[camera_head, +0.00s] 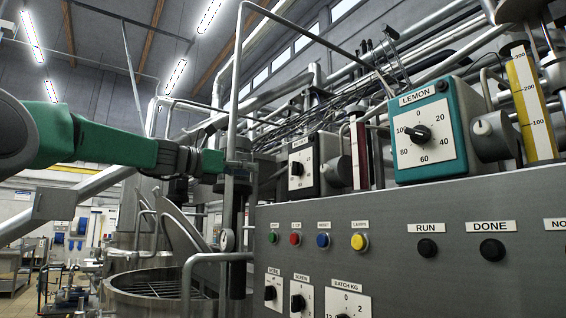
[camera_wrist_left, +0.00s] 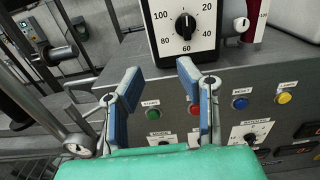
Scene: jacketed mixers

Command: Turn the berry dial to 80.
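The berry dial has a white face and a black knob. It sits on a dark box on the console in the head view (camera_head: 297,169), its label too small to read surely. In the left wrist view the dial (camera_wrist_left: 186,26) is at the top, numbered 20 to 100. A light mark on its knob seems to point up; the exact reading is unclear. My left gripper (camera_head: 240,165) is left of the dial in the head view. In the left wrist view the gripper (camera_wrist_left: 160,82) has its blue-padded fingers apart, empty, below the dial and not touching it. My right gripper is not in view.
A teal lemon dial box (camera_head: 434,128) stands to the right, with a red gauge (camera_head: 360,154) between. The console front carries coloured buttons (camera_head: 323,240) and small knobs. A bent metal pipe (camera_head: 237,80) rises beside the left gripper. A steel vessel (camera_head: 160,290) stands below.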

